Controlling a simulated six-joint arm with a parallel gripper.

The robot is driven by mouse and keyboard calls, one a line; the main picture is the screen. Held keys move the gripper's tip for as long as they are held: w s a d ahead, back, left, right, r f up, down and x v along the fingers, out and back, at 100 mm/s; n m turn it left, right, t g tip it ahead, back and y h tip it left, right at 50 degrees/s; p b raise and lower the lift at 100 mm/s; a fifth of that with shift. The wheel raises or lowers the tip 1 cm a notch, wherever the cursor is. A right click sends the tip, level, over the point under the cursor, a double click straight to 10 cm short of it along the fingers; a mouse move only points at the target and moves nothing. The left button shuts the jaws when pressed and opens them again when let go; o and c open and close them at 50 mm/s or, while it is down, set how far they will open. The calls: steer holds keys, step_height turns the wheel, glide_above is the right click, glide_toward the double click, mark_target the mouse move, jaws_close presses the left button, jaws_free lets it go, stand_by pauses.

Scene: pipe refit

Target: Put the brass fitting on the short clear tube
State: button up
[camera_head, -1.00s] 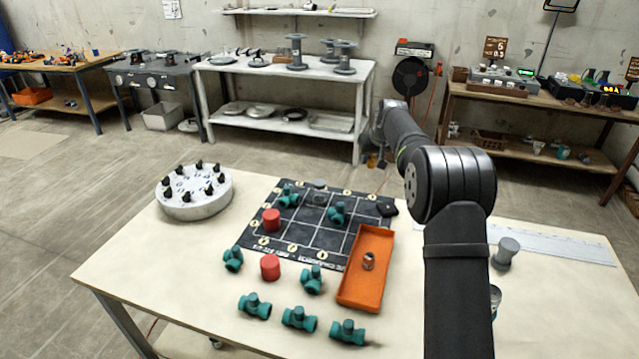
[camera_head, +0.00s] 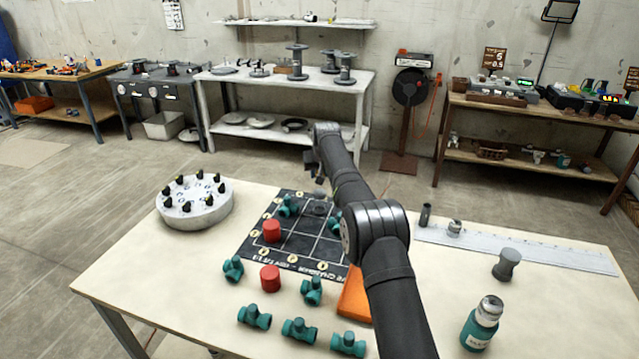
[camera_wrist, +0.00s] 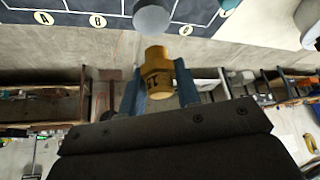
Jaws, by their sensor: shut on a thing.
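My gripper (camera_head: 319,180) is at the far edge of the dark gridded mat (camera_head: 263,247), small and partly blurred in the head view. In the wrist view its blue jaws are shut on the brass fitting (camera_wrist: 157,73), a stepped yellow piece with a hexagonal middle. A grey round-ended cylinder (camera_wrist: 152,17) stands on the mat just beyond the fitting, with a small gap in the picture. In the head view a pale, see-through short piece (camera_head: 319,208) stands near the mat's far side, below the gripper; I cannot tell for certain that it is the short clear tube.
Teal valves (camera_head: 300,325) and red cylinders (camera_head: 270,278) stand on and before the mat. A round white dial block (camera_head: 195,212) is at left. A teal bottle (camera_head: 480,325), grey spool (camera_head: 507,264) and ruler (camera_head: 540,250) are at right.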

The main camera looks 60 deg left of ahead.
steer(key=shift+f, duration=2)
steer(key=shift+f, duration=0.2)
steer(key=o, duration=1.1)
steer(key=shift+r, duration=0.1)
steer(key=shift+d+r, duration=0.15)
steer(key=shift+r, duration=0.3)
steer(key=v, duration=1.1)
steer(key=shift+s, duration=0.1)
